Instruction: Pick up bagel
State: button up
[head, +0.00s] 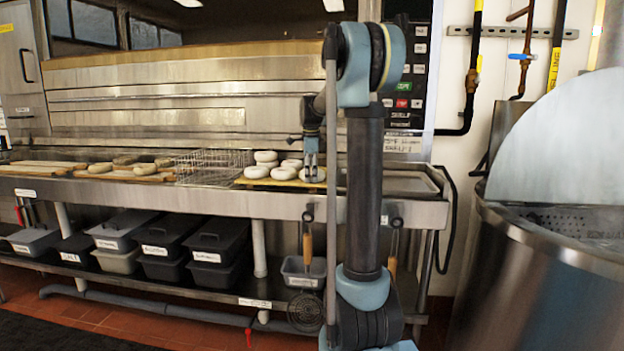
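Several pale, round bagels lie on a yellowish board on the steel counter in the head view. One bagel (257,172) is at the front left of the board (243,182), another bagel (283,173) is beside it, and another bagel (265,156) is at the back. My gripper (311,172) points down at the right end of this group, over or at the rightmost bagel (318,176), which it partly covers. The fingers are too small to tell whether they are open or touching that bagel.
A wire basket (203,166) stands just left of the board. Longer boards with browner bread pieces (140,169) lie farther left. A steel kettle (560,270) with a raised lid stands at the right.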

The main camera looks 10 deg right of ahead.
notch_tip(320, 180, up, 10)
dwell(0.8)
